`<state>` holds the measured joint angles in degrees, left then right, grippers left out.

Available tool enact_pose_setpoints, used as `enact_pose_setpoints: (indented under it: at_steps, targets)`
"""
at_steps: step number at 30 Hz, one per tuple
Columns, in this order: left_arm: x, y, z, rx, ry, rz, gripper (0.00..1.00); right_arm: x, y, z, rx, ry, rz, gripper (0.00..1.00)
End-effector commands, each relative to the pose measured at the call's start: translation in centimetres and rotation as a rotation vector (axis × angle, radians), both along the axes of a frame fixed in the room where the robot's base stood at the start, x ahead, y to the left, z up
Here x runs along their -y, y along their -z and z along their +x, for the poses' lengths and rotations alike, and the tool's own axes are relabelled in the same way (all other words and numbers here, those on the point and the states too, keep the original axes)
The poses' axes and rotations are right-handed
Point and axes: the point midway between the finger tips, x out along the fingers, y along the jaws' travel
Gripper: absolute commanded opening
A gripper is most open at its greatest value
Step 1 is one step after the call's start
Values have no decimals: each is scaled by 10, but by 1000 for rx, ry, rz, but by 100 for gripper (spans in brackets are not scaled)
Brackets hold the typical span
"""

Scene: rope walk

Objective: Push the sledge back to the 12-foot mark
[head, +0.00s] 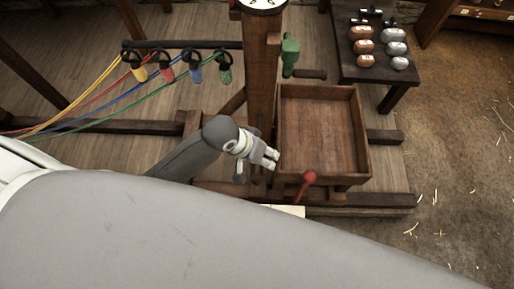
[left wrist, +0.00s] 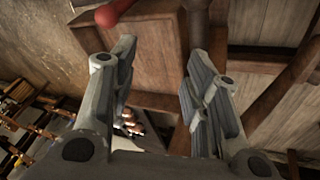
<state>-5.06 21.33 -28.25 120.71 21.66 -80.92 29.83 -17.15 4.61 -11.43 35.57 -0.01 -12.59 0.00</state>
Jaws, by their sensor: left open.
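The sledge is a dark wooden frame with an upright post (head: 262,75) and an open, empty wooden box (head: 318,128) on its right side. A red-knobbed lever (head: 308,180) stands at the box's near edge; its red knob also shows at the top of the left wrist view (left wrist: 113,12). A green crank (head: 290,52) is on the post. My left gripper (head: 274,158) is open beside the box's near left corner. In the left wrist view, its fingers (left wrist: 162,55) are spread with brown wood beyond them. I cannot tell whether they touch it. No foot mark is readable.
Coloured ropes run from hooks on a dark bar (head: 185,44) at left. A dark bench (head: 385,72) with several copper and grey weights stands at back right. A white dial (head: 262,3) tops the post. The floor (head: 450,150) at right is open, with straw.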

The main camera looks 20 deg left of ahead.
Motion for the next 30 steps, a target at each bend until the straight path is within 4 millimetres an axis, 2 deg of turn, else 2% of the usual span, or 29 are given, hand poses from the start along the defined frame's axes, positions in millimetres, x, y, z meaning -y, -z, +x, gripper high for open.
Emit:
enact_pose_setpoints:
  at_steps: [1, 6, 16, 20, 25, 30]
  targets:
    - [3, -5, 9, -12, -1, -5, 44, 0, -1, -1, -1, 0, 0, 40]
    - [4, -12, 22, -115, -66, -17, 44, 0, -1, -3, -5, 0, 0, 40]
    - [-40, -19, 38, -297, -300, 52, 44, 0, -3, -4, -6, 0, 0, 40]
    - [-48, -19, 40, -324, -347, 63, 44, 0, -3, -4, -5, 0, 0, 40]
    - [-47, -6, 40, -332, -357, 64, 44, 0, -3, -3, -4, -1, 0, 40]
    - [-41, 25, 41, -332, -356, 65, 44, -1, -2, -1, -2, -1, 0, 40]
